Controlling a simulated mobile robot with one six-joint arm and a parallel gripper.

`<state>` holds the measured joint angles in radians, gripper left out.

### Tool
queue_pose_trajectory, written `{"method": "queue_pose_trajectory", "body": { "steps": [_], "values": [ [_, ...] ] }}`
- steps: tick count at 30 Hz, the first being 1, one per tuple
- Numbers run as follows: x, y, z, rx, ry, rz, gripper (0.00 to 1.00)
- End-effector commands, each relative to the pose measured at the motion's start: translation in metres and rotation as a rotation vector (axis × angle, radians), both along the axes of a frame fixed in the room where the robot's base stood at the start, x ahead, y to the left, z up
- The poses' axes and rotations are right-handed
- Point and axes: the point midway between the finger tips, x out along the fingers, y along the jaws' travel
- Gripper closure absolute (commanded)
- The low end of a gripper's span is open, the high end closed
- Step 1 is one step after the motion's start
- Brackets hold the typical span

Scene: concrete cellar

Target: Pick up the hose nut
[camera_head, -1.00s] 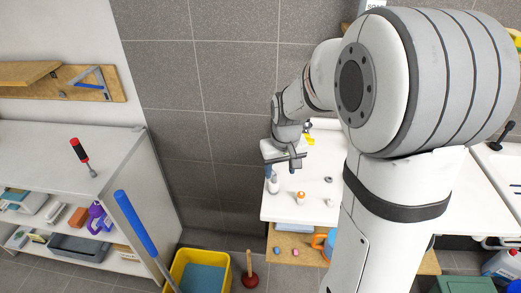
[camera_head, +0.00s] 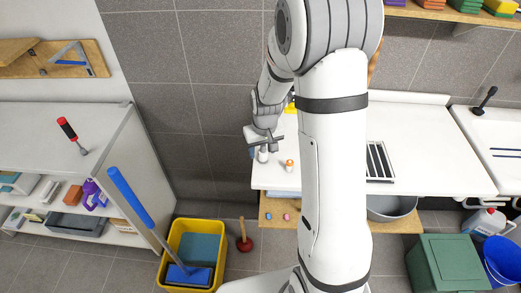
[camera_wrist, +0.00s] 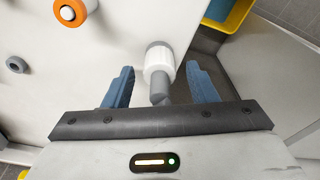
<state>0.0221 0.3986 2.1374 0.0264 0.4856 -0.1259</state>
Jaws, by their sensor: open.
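My gripper (camera_wrist: 160,70) is open in the wrist view, its two blue fingers on either side of a white cylinder with a grey end (camera_wrist: 158,62). No grip on it shows. In the head view my gripper (camera_head: 263,148) is over the left end of the white counter, and the cylinder (camera_head: 262,156) is partly hidden below it. A small dark grey round piece (camera_wrist: 16,65) lies on the counter at the left of the wrist view. I cannot tell for certain which of these is the hose nut.
An orange-topped piece (camera_wrist: 70,12) stands near the cylinder on the white counter (camera_head: 277,180), also seen in the head view (camera_head: 289,165). A yellow bucket (camera_head: 178,238) and a plunger (camera_head: 244,240) stand below. My arm hides the counter's middle.

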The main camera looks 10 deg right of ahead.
Motion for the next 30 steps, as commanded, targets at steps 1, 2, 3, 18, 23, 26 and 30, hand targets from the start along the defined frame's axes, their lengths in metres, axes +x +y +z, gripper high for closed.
{"method": "queue_pose_trajectory", "body": {
  "steps": [1,2,3,18,23,26,30],
  "values": [
    [0.0000,-0.0001,-0.0004,0.000,0.000,0.000,0.48],
    [0.0000,-0.0002,-0.0004,0.000,0.000,0.000,0.48],
    [0.0000,-0.0003,-0.0003,0.000,0.000,0.000,0.48],
    [-0.0001,-0.0008,0.0000,0.000,0.000,-0.002,0.83],
    [-0.0001,-0.0010,0.0001,0.000,0.000,-0.002,0.96],
    [-0.0001,-0.0011,0.0001,0.000,0.000,-0.002,0.96],
    [0.0002,-0.0012,0.0017,0.000,-0.001,-0.002,0.96]
  ]
}}
